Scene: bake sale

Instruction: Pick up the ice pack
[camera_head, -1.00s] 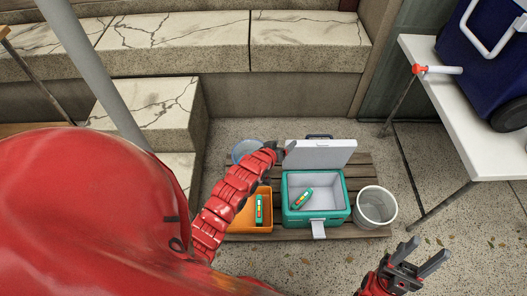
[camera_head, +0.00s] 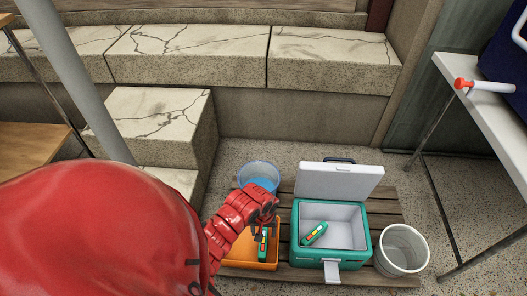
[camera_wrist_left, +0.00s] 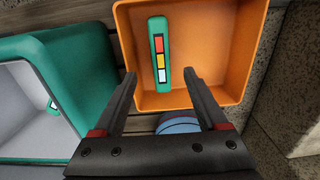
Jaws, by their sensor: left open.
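A slim green pack with red, yellow and pale squares, which looks like the ice pack (camera_wrist_left: 159,33), lies in an orange bin (camera_wrist_left: 215,50). In the head view this pack (camera_head: 263,247) is partly hidden by my left gripper (camera_head: 265,222). A similar green pack (camera_head: 314,233) lies in the open teal cooler (camera_head: 329,256). My left gripper is open and empty, its fingers (camera_wrist_left: 159,75) pointing at the bin. In the wrist view the pack's lower end shows between the fingertips; the remaining gap in depth is hard to judge. My right gripper is out of view.
Stone steps (camera_head: 160,125) rise at the back left.

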